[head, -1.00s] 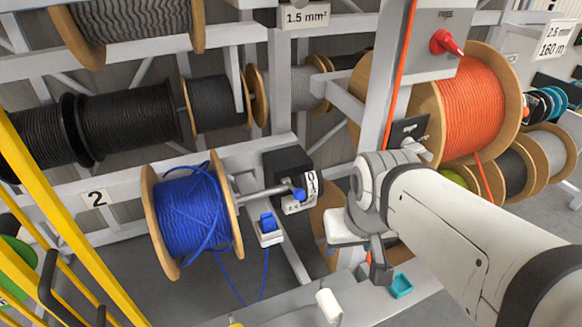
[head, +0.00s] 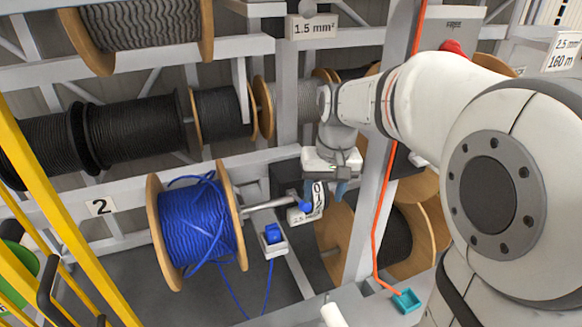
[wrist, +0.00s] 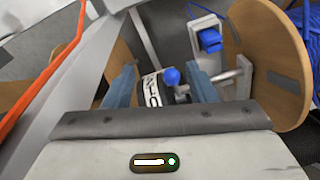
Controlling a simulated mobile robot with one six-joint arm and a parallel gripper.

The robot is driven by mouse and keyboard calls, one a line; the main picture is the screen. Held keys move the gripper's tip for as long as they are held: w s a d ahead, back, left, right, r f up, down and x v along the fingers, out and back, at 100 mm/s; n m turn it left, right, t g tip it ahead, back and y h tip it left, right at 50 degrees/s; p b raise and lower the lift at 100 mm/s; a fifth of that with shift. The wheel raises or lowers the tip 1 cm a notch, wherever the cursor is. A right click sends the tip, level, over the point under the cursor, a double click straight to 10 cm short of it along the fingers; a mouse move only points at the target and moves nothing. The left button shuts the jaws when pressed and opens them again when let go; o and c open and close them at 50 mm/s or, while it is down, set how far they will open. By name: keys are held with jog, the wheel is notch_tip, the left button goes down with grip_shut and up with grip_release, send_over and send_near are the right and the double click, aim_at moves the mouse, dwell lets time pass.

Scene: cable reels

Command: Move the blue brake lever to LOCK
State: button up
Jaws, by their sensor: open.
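The blue brake lever (head: 304,205) shows as a round blue knob beside a white marked plate (head: 312,211) on a black box, near the blue reel's shaft. In the wrist view the blue knob (wrist: 172,76) lies between my finger lines, beyond the fingertips as far as I can tell.
The blue cable reel (head: 197,222) stands left of the lever. A grey block with a blue top (head: 273,236) sits below the knob. A wooden reel flange (wrist: 268,60) is close on the right in the wrist view. A rack post (head: 366,230) stands to the right.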

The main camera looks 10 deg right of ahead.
jog(key=g, duration=0.1)
send_near(300, 201)
jog(key=shift+s+d+f+y, duration=0.15)
jog(key=shift+s+d+f, duration=0.15)
jog(key=shift+s+f, duration=0.2)
jog(key=shift+s+d+f+y, duration=0.15)
jog(key=shift+s+d+f, duration=0.1)
jog(key=shift+s+f, duration=0.25)
jog(key=f, duration=0.5)
jog(key=a+f, duration=0.1)
jog(key=f, duration=0.1)
jog(key=shift+s+f, duration=0.15)
jog(key=shift+f, duration=0.05)
jog(key=shift+d, duration=0.1)
grip_shut()
